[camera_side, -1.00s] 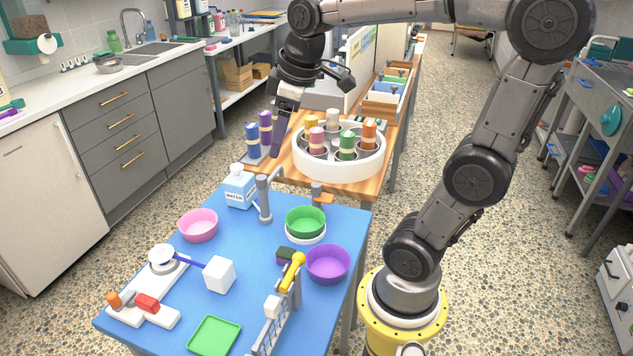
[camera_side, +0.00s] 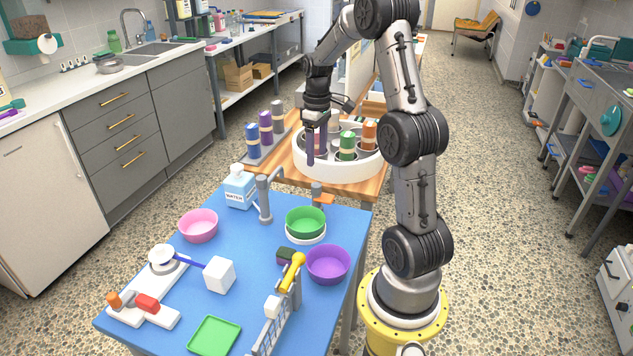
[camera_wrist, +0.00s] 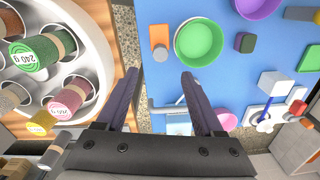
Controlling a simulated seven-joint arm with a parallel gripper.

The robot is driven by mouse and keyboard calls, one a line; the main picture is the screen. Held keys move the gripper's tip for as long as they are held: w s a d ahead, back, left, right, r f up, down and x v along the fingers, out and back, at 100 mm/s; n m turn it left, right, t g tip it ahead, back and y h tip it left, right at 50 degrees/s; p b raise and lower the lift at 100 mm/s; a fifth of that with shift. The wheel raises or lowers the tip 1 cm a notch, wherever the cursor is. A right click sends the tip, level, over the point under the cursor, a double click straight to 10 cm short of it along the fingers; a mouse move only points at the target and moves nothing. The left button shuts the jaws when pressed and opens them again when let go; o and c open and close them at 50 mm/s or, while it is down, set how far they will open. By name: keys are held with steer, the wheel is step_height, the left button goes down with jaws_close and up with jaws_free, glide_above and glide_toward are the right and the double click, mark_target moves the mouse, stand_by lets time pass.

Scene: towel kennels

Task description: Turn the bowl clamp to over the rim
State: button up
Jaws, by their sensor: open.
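The bowl clamp (camera_side: 323,198) is an orange bar on a short grey post at the blue table's far edge. It also shows in the wrist view (camera_wrist: 159,36). Its bar lies beside the green bowl (camera_side: 305,220), not over its rim. The green bowl sits on a white base and shows in the wrist view (camera_wrist: 199,42). My gripper (camera_side: 316,156) is open and empty, fingers pointing down by the white round carousel, behind the clamp and above it. In the wrist view, the clamp appears ahead of the gap between the fingertips (camera_wrist: 160,75).
The white carousel (camera_side: 337,168) holds several coloured rolls. A grey tap (camera_side: 264,200) and a water carton (camera_side: 240,187) stand left of the bowl. A purple bowl (camera_side: 328,265) and a pink bowl (camera_side: 198,225) are on the blue table.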

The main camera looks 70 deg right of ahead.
mark_target(316, 185)
step_height(316, 185, down, 10)
steer(key=shift+a+r, duration=0.1)
stand_by(0.4)
jaws_close()
